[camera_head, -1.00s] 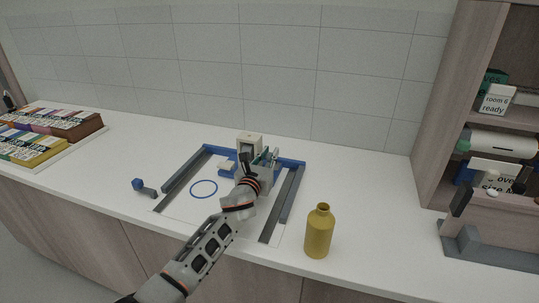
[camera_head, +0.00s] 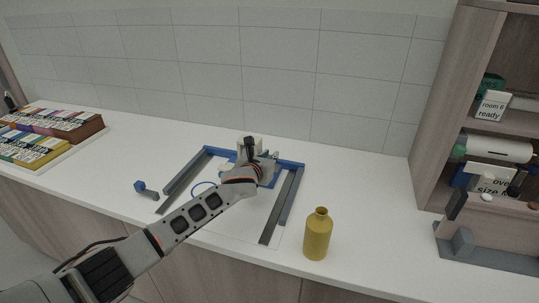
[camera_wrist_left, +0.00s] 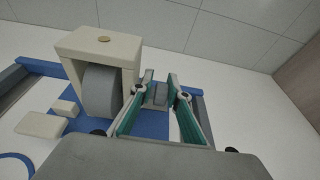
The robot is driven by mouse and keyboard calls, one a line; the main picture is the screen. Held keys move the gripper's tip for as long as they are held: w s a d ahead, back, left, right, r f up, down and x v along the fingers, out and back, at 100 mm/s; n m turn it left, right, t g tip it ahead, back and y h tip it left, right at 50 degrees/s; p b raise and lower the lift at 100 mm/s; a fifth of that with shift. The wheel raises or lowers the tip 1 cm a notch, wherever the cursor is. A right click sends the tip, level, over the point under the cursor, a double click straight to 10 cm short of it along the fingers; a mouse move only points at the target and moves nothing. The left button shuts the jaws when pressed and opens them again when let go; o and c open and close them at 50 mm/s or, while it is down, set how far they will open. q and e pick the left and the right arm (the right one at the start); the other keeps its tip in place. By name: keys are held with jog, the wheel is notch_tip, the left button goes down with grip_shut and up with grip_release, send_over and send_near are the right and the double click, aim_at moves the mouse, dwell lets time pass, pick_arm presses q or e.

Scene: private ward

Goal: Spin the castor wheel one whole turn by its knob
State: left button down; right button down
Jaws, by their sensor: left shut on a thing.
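The castor is a cream housing (camera_wrist_left: 100,45) around a thick grey wheel (camera_wrist_left: 101,92) in the left wrist view, standing on a blue base (camera_wrist_left: 155,124). In the head view the housing (camera_head: 258,142) is mostly hidden behind my left gripper (camera_head: 270,158). In the left wrist view my left gripper (camera_wrist_left: 159,92) has its teal-lined fingers beside the wheel, shut on a small grey piece (camera_wrist_left: 157,96) that looks like the knob. The link between knob and wheel is hard to make out. My right gripper is not in view.
Grey rails (camera_head: 285,196) flank the castor, and a blue ring (camera_head: 200,187) lies left of it. A yellow bottle (camera_head: 317,236) stands at the front right. A small blue-grey part (camera_head: 146,189) lies left.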

pick_arm(q)
jog(key=shift+w+g+y, duration=0.15)
jog(key=shift+g+y, duration=0.45)
jog(key=shift+g, duration=1)
jog(key=shift+f, duration=0.1)
jog(key=c, duration=1.9)
grip_release()
jog(key=v, duration=1.2)
jog(key=shift+w, duration=0.1)
